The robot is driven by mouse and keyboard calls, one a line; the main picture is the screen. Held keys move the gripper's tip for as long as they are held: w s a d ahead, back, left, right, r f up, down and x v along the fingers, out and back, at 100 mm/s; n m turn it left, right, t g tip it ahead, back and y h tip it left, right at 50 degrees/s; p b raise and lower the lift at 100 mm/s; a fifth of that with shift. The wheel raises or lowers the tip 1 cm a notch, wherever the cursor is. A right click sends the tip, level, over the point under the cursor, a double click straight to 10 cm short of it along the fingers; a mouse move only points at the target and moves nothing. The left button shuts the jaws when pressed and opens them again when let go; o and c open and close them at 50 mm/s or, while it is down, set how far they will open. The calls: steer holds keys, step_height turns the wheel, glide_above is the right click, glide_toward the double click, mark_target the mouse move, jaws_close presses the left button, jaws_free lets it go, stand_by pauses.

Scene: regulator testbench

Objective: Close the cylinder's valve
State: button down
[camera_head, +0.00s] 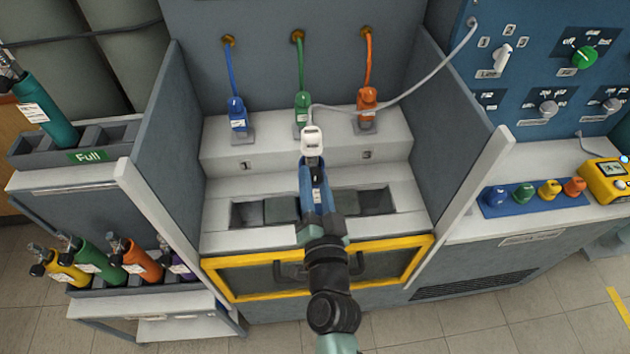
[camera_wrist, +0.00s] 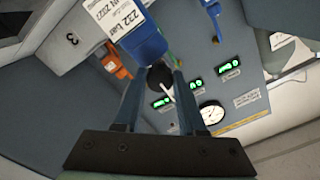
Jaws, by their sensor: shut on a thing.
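A blue cylinder (camera_wrist: 143,42) with a white printed label shows at the top of the wrist view. A round black valve knob (camera_wrist: 160,76) sits at its near end. My gripper (camera_wrist: 158,88) has its two fingers on either side of this knob and is shut on it. In the head view my gripper (camera_head: 318,212) is over the middle of the bench, and my arm hides part of the cylinder and the knob. A white connector (camera_head: 312,142) on a grey hose stands just behind. How far the valve is turned cannot be told.
A yellow-framed panel (camera_head: 235,278) is at the front. A rack of several cylinders (camera_head: 135,262) stands left, control panels (camera_head: 550,65) right.

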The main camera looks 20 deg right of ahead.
steer(key=shift+c, duration=2.4)
jaws_free()
steer(key=shift+s, duration=0.1)
steer(key=b+v, duration=0.3)
steer(key=v, duration=0.9)
steer(key=shift+s, duration=0.35)
steer(key=shift+a+r, duration=0.1)
steer(key=shift+a, duration=0.05)
